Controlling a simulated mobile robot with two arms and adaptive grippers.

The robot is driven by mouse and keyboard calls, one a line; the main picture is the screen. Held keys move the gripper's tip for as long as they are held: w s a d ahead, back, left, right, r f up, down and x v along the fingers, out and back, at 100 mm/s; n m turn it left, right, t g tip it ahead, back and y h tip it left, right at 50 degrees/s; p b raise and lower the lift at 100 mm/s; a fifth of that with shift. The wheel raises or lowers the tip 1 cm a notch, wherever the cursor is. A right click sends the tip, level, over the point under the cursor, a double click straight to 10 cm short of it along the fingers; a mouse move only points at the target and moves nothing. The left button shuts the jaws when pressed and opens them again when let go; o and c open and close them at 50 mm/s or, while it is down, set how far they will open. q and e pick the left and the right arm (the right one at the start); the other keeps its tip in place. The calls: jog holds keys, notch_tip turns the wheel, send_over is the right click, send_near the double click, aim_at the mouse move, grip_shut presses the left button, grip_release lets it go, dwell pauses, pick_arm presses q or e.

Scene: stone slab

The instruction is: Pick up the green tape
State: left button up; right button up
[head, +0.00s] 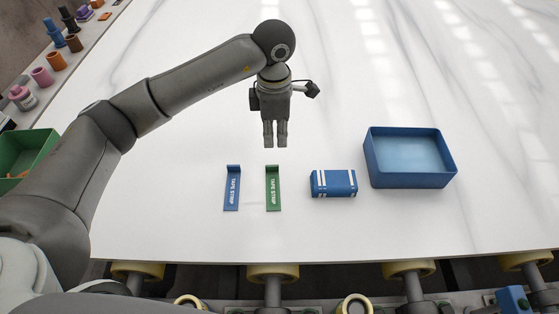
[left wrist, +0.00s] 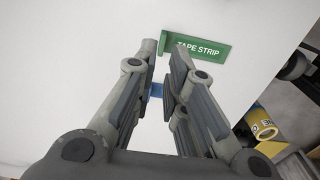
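The green tape (head: 272,190) is a green strip lettered "TAPE STRIP" with a raised far end. It lies on the white stone slab between the blue tape strip (head: 232,190) and a blue box. My left gripper (head: 275,146) points down above the slab, on the far side of the green tape and apart from it. In the left wrist view the green tape (left wrist: 210,49) lies past the fingers, partly hidden by one. That view shows the two fingers (left wrist: 162,58) with a gap between them and nothing held. My right gripper is not in view.
The blue box with white stripes (head: 333,184) and an empty blue tray (head: 409,181) stand right of the green tape. A green bin (head: 28,152) is at the left, partly behind my arm. Several small coloured items line the far left. The slab's middle is clear.

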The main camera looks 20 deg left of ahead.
pick_arm(q)
send_over(275, 166)
notch_tip(275, 166, down, 4)
jog(key=shift+f+p, duration=0.2)
jog(key=shift+p, duration=0.15)
jog(key=shift+w+f, duration=0.1)
jog(key=shift+f, duration=0.55)
notch_tip(275, 166, down, 4)
jog(key=shift+r+p, duration=0.25)
jog(key=shift+p, duration=0.5)
jog(key=shift+f, duration=0.6)
grip_shut()
